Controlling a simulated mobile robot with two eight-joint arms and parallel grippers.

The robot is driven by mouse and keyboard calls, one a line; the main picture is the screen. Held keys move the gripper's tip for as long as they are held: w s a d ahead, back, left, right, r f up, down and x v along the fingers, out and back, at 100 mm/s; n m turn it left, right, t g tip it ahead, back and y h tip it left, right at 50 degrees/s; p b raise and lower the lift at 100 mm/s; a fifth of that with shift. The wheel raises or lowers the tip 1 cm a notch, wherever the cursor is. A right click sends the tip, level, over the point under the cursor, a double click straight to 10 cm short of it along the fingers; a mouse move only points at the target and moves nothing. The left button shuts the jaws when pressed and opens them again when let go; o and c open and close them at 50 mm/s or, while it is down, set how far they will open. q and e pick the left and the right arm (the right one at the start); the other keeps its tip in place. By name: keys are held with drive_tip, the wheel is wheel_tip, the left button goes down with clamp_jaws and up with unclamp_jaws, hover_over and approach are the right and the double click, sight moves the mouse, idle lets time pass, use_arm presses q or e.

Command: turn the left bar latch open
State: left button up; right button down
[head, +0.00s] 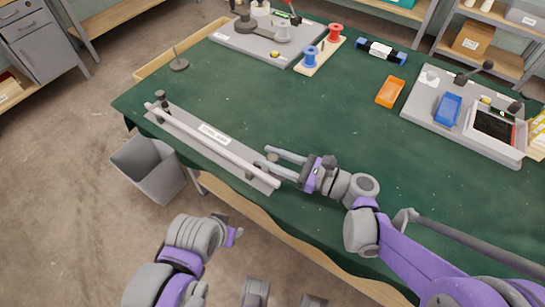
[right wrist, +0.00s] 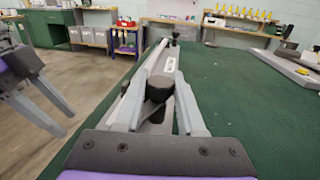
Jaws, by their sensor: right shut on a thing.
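A long pale bar (head: 210,143) lies along a grey base plate (head: 180,121) at the table's front left edge; it also shows in the right wrist view (right wrist: 142,70). A dark latch knob stands at the bar's left end (head: 162,98), and it appears far off in the right wrist view (right wrist: 175,34). My right gripper (head: 266,158) is at the bar's right end, shut on the dark right latch knob (right wrist: 159,88) between its fingers. My left gripper (right wrist: 52,108) hangs off the table's front, away from the bar, its fingers apart and empty.
A grey bin (head: 150,168) stands on the floor by the table's left corner. The green cloth (head: 330,120) behind the bar is clear.

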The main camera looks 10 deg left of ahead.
drive_tip(key=n+g, duration=0.2)
drive_tip(key=g, duration=0.1)
drive_tip(key=n+g+b, duration=0.1)
drive_tip(key=n+g, duration=0.1)
drive_tip(key=g, duration=0.2)
drive_tip(key=shift+n, duration=0.4)
drive_tip(key=shift+g, duration=0.5)
drive_tip(key=c, duration=0.5)
unclamp_jaws()
drive_tip(key=v, duration=1)
drive_tip(key=shift+w+d+r, duration=0.1)
drive_tip(key=shift+d, duration=0.3)
